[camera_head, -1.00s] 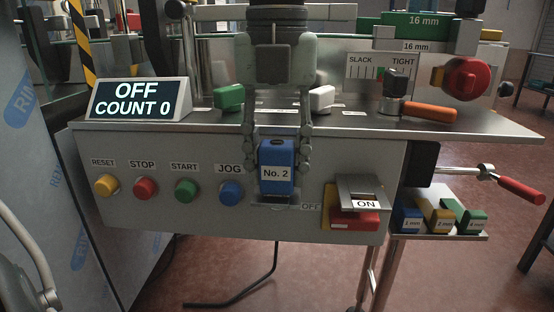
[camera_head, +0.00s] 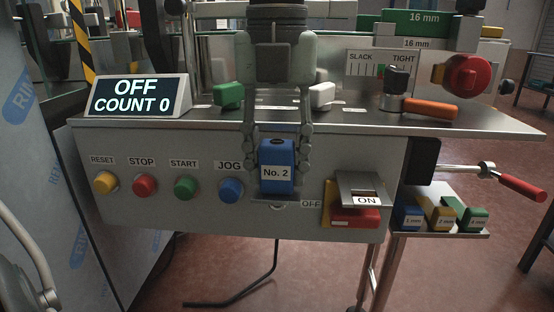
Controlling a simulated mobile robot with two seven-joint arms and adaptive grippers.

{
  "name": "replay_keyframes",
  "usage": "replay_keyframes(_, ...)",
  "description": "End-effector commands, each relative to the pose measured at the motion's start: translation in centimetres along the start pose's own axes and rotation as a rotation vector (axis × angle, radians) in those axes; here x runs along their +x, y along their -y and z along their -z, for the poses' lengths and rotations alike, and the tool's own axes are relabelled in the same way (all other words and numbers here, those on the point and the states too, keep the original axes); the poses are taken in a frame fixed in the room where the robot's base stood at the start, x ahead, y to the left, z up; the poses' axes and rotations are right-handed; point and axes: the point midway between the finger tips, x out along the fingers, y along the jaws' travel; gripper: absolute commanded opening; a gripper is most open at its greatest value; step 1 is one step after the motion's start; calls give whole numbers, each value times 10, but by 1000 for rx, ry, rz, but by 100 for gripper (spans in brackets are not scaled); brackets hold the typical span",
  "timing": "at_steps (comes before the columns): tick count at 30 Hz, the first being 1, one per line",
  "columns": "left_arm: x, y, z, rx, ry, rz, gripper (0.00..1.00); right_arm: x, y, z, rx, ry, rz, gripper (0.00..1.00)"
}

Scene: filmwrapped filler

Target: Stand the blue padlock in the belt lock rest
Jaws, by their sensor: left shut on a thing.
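The blue padlock (camera_head: 277,180) has a white "No. 2" label and is upright in front of the grey control panel, right of the blue JOG button. My left gripper (camera_head: 277,158) comes down from above and is shut on the padlock, one finger along each side. A small metal ledge (camera_head: 276,205) on the panel, likely the belt lock rest, shows just under the padlock. The padlock's base is at or just above it; I cannot tell whether they touch. The gripper hides the padlock's upper sides. My right gripper is not in view.
The panel carries several round buttons (camera_head: 145,185) to the left and a red and yellow switch (camera_head: 352,215) with an ON flap to the right. A small shelf (camera_head: 440,236) with coloured blocks is lower right. An "OFF COUNT 0" display (camera_head: 138,97) stands on the top.

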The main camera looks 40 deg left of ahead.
Motion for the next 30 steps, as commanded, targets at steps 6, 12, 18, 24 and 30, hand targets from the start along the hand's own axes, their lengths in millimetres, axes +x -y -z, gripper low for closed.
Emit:
replay_keyframes(6,1,0,0,0,0,1,4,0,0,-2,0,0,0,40)
replay_keyframes(12,2,0,0,0,-1,0,38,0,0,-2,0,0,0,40)
replay_keyframes(18,2,0,0,0,-1,0,61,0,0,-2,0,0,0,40)
replay_keyframes(24,1,0,0,0,0,0,61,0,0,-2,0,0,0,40)
replay_keyframes(30,-8,0,-1,-2,3,1,61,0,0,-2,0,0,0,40)
